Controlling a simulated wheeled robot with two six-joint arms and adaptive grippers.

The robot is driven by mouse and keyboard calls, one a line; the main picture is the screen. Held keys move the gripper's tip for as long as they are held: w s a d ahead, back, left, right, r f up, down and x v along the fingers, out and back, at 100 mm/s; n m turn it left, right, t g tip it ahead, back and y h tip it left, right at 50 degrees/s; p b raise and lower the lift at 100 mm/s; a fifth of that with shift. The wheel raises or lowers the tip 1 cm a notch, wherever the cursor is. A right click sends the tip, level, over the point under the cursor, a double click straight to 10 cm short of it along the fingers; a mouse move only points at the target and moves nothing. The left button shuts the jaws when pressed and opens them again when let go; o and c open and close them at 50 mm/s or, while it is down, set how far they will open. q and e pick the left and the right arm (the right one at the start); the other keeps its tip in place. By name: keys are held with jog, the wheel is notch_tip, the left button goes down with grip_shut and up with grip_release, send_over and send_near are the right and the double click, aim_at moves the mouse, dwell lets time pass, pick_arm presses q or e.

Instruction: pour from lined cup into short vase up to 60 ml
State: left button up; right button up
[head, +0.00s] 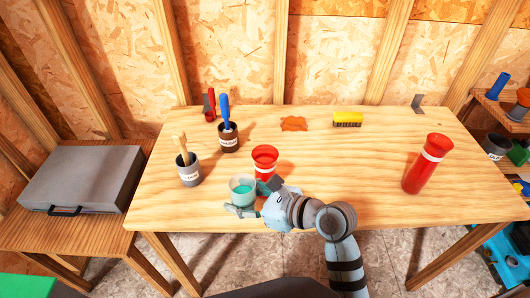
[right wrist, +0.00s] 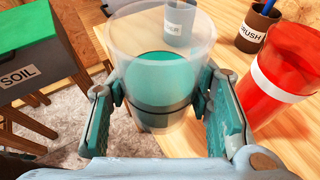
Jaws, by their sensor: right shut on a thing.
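The lined cup (head: 242,187) is clear with teal liquid inside. It also shows in the right wrist view (right wrist: 160,50), where a thin dark line runs around its lower part. My right gripper (head: 250,207) is shut on it near the table's front edge and holds it about upright; I cannot tell whether its base touches the table. The short vase (head: 265,156), red with a white band and an open top, stands just behind and right of the cup, apart from it. It also shows in the right wrist view (right wrist: 290,70). My left gripper is not in view.
A grey pot (head: 189,175) with a wooden handle and a brown pot (head: 228,142) with a blue brush stand left. A taller red vessel (head: 420,170) stands right. An orange cloth (head: 293,123) and yellow brush (head: 347,119) lie behind. The table's middle right is clear.

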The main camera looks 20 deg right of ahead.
jog(key=shift+w, duration=0.1)
jog(key=shift+w+r, duration=0.1)
jog(key=shift+w+d+r+m+g+y+p, duration=0.15)
jog(key=shift+d+r+m+g+y+p, duration=0.15)
jog(key=shift+m+p, duration=0.25)
jog(key=shift+w+d+r+m+g+y+p, duration=0.3)
jog(key=shift+w+m+g+p, duration=0.15)
jog(key=shift+m, duration=0.2)
jog(key=shift+r, duration=0.15)
jog(key=r+p, duration=0.2)
jog(key=r+m+p, duration=0.1)
jog(key=shift+w+d+r+g+y+p, duration=0.3)
jog(key=shift+r+g, duration=0.05)
jog(key=shift+w+d+r+m+y+p, duration=0.25)
jog(key=shift+r+m+p, duration=0.15)
jog(key=shift+r, duration=0.1)
jog(key=shift+w+d+r+m+y+p, duration=0.1)
jog(key=shift+w+r+m+y+p, duration=0.15)
jog(key=shift+r+m, duration=0.2)
jog(key=shift+r+m+g+p, duration=0.4)
jog(key=shift+r+m+g, duration=0.05)
jog(key=shift+g, duration=0.05)
dwell(0.5)
